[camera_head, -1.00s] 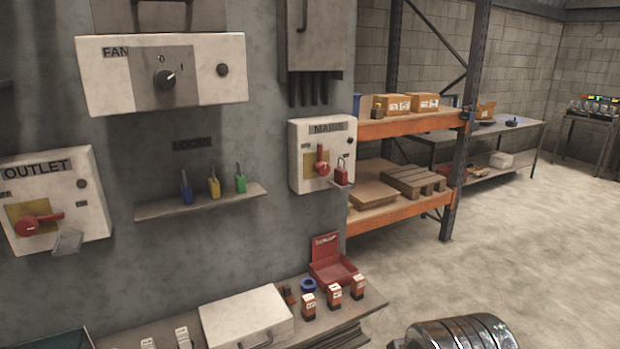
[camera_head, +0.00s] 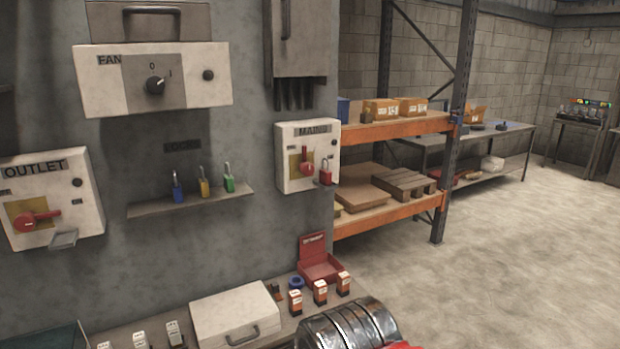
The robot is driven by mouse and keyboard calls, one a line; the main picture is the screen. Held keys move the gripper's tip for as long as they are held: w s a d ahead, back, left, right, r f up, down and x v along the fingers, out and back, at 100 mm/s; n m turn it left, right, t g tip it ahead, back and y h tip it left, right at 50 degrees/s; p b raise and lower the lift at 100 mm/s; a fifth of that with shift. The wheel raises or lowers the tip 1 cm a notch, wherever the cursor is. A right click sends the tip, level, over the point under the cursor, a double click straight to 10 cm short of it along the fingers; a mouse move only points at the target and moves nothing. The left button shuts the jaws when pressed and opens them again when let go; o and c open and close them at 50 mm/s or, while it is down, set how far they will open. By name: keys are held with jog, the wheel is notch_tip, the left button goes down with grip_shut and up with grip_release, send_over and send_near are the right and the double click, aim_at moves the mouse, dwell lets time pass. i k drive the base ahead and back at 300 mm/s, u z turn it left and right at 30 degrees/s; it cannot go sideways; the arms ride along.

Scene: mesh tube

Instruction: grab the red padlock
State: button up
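The red padlock (camera_head: 326,174) is on the right side of the white MAINS switch box (camera_head: 296,157), on a small ledge beside the red switch handle (camera_head: 307,163). Its shackle points up. Whether the shackle passes through anything is too small to tell. My gripper is not in view. A dark, ribbed, shiny cylinder with a bit of red beside it, which looks like part of my arm, shows at the bottom edge, below and well apart from the padlock.
A wall shelf (camera_head: 150,208) holds blue, yellow and green padlocks. Below, a bench (camera_head: 268,321) carries a white case (camera_head: 236,316), a red open box (camera_head: 319,270) and small orange-and-white boxes. An orange rack (camera_head: 392,131) stands right of the wall. Open floor lies at right.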

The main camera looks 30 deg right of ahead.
aim_at(324, 176)
jog(key=z, duration=0.05)
jog(key=i, duration=1)
jog(key=u, duration=0.05)
